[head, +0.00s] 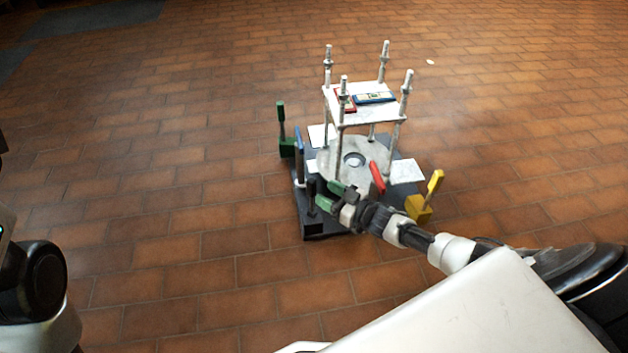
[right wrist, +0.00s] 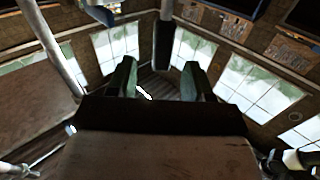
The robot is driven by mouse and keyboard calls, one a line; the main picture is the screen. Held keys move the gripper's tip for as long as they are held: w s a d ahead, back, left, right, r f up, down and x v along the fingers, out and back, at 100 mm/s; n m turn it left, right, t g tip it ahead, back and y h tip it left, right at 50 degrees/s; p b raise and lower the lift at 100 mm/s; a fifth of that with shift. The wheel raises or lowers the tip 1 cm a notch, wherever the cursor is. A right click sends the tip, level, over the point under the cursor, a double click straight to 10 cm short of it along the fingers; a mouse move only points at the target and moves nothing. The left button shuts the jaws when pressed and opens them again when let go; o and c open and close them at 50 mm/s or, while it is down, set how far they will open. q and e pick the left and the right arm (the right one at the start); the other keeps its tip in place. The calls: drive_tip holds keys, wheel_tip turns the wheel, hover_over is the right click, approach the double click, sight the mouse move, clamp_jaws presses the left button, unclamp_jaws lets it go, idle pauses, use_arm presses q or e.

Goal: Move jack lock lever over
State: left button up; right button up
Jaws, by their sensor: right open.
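A dark base (head: 318,228) on the floor carries several coloured upright levers; I cannot tell which is the jack lock lever. A black lever (head: 311,192) stands at the near front corner. My right gripper (head: 326,195) is open, its green-tipped fingers close to the right of the black lever. In the right wrist view, the two fingertips (right wrist: 158,78) are apart. A dark upright bar (right wrist: 163,46), likely the black lever, shows beyond the gap between them; I cannot tell whether it touches. My left gripper is not in view.
A blue lever (head: 299,167), green lever (head: 282,122), red lever (head: 377,177) and yellow lever (head: 435,183) stand around a grey round flange (head: 372,151). White posts hold a plate (head: 370,110) with coloured cards above it.

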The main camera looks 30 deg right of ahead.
drive_tip(key=shift+p+v, duration=0.5)
drive_tip(key=shift+v, duration=1.45)
